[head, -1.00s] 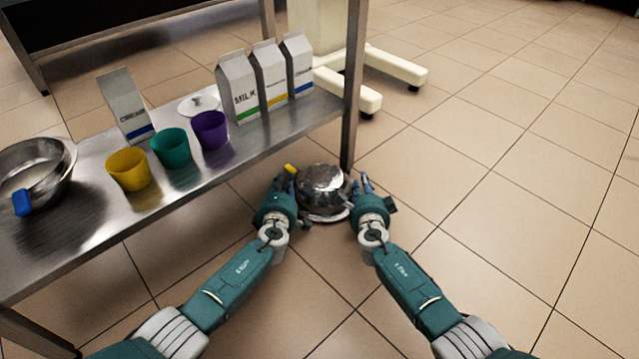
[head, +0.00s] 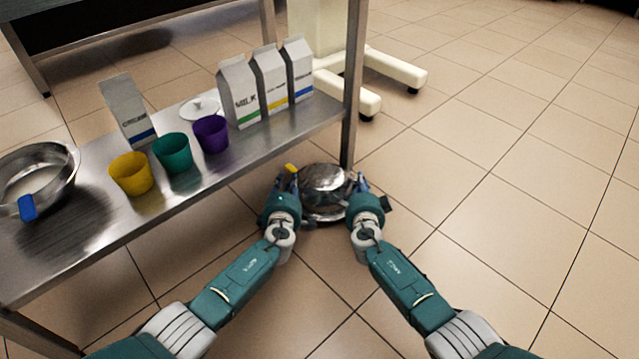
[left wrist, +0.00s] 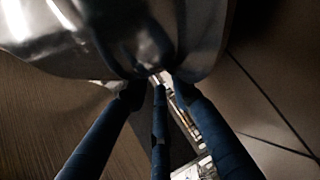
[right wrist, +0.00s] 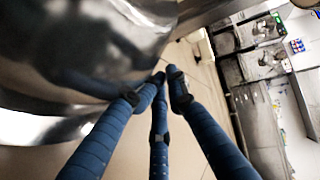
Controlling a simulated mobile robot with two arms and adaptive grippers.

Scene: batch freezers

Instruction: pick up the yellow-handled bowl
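The yellow-handled bowl (head: 325,178) is a shiny metal bowl low beside the shelf's right end in the head view. Its yellow handle (head: 291,168) shows at its left, by my left gripper (head: 286,180). My right gripper (head: 361,184) is at its right side. In the left wrist view the fingertips (left wrist: 157,82) meet the lower edge of the bowl's metal (left wrist: 110,35). In the right wrist view the fingertips (right wrist: 163,80) are close beside the bowl's wall (right wrist: 75,45). Whether the fingers grip the rim is not clear.
A metal shelf (head: 75,235) stands at the left with a blue-handled bowl (head: 40,170), yellow (head: 131,173), teal (head: 172,153) and purple (head: 211,134) cups and several cartons. Its leg (head: 353,85) stands just behind the bowl. The tiled floor (head: 500,230) at right is clear.

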